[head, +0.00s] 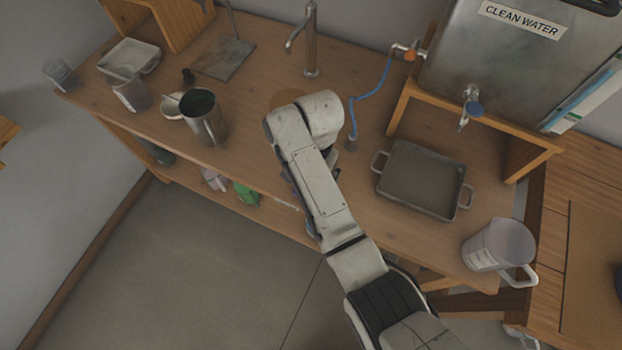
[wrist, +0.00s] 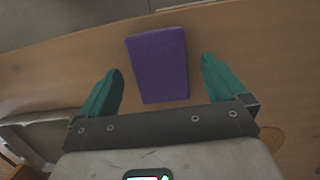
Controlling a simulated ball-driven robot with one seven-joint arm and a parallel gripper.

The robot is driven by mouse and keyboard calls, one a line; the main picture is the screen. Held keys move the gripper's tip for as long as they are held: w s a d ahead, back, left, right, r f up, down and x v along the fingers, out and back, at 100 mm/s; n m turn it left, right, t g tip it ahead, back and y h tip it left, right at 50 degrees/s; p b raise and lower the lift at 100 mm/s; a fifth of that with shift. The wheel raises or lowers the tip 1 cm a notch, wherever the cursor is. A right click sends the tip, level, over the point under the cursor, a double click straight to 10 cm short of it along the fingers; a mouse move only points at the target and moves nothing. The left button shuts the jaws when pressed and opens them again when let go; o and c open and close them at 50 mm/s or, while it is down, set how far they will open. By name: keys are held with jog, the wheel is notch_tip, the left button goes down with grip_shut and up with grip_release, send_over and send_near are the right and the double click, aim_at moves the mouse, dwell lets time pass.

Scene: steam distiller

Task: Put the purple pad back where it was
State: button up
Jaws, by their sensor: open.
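The purple pad (wrist: 158,65) is a flat rectangle that shows in the wrist view, lying on the wooden counter near its edge. My gripper (wrist: 161,68) is open, with one teal finger on each side of the pad. A gap shows between each finger and the pad, and the gripper holds nothing. I cannot tell how high the fingertips are above the counter. In the head view my own arm covers the gripper and the pad.
The wooden counter (head: 250,150) holds a grey two-handled pan (head: 424,180) right of my arm and a measuring jug (head: 500,248) at the right front. A metal pitcher (head: 204,118) stands to the left. A tap (head: 309,45) and blue hose (head: 372,92) are behind.

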notch_tip(320, 180, up, 10)
jog(key=w+p, duration=0.1)
jog(key=p, duration=0.1)
jog(key=shift+w+d, duration=0.25)
jog(key=shift+d, duration=0.05)
jog(key=shift+n+t, duration=0.7)
jog(key=shift+n, duration=0.1)
jog(key=s+d+f, duration=0.2)
jog(key=s+d, duration=0.2)
jog(key=d, duration=0.2)
jog(key=s+d+f, duration=0.3)
jog(key=s+d, duration=0.1)
jog(key=d, duration=0.3)
jog(key=s+d+f, duration=0.3)
jog(key=s+d, duration=0.1)
jog(key=d, duration=0.3)
jog(key=shift+s, duration=0.1)
jog(key=s+d+r, duration=0.1)
jog(key=s+d, duration=0.4)
jog(key=s, duration=0.3)
jog(key=s+d+r+n+t, duration=0.1)
jog(key=s+d, duration=0.4)
jog(key=s, duration=0.3)
jog(key=shift+r+n+h, duration=0.3)
jog(key=shift+r+h, duration=0.05)
jog(key=shift+h, duration=0.05)
